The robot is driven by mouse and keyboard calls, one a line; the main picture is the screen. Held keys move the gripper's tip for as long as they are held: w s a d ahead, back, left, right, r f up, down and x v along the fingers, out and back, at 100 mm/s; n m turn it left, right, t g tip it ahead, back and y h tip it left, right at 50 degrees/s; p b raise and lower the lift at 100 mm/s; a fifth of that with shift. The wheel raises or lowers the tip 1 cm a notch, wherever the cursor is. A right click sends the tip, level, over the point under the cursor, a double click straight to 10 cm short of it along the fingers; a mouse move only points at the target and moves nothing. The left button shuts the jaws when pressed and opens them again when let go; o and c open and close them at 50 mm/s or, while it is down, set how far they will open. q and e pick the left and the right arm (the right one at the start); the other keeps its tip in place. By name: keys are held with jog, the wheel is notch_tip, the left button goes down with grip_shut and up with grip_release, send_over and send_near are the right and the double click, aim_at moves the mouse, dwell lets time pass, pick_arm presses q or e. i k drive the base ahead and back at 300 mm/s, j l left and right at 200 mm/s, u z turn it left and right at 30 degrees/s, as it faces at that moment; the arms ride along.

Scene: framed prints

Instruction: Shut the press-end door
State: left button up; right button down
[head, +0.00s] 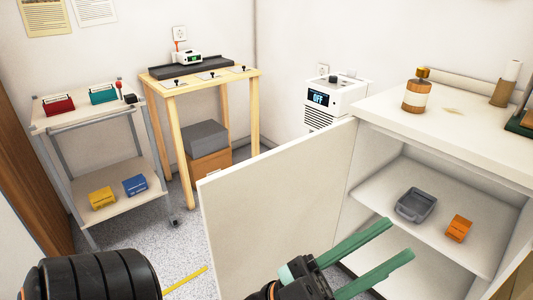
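The cabinet door (275,215) is a plain white panel that stands wide open, swung out from the left side of the white cabinet (440,124). The open cabinet shows a shelf (375,190) inside. My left gripper (399,239) has two green fingers, spread apart with nothing between them. It is at the lower middle of the head view, its fingers pointing right across the cabinet opening, near the door's inner side. I cannot tell whether it touches the door. My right gripper is not in view.
A grey tray (415,205) and an orange box (458,228) sit on the shelf. A bottle (417,92) stands on the cabinet top. A trolley (85,118) and a wooden table (205,84) stand to the left.

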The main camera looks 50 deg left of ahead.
aim_at(263, 212)
jog(key=k+j+z, duration=0.2)
jog(key=k+j, duration=0.5)
jog(key=j, duration=0.2)
jog(key=k+j+z, duration=0.1)
jog(key=j, duration=0.25)
jog(key=k+j, duration=0.1)
jog(key=j, duration=0.2)
jog(key=j+z, duration=0.2)
jog(key=j, duration=0.75)
jog(key=i+j, duration=0.1)
jog(key=j, duration=0.3)
jog(key=i+j, duration=0.15)
jog(key=j, duration=0.25)
jog(key=k+j+u, duration=0.15)
jog(key=k+u, duration=0.25)
jog(key=k, duration=0.25)
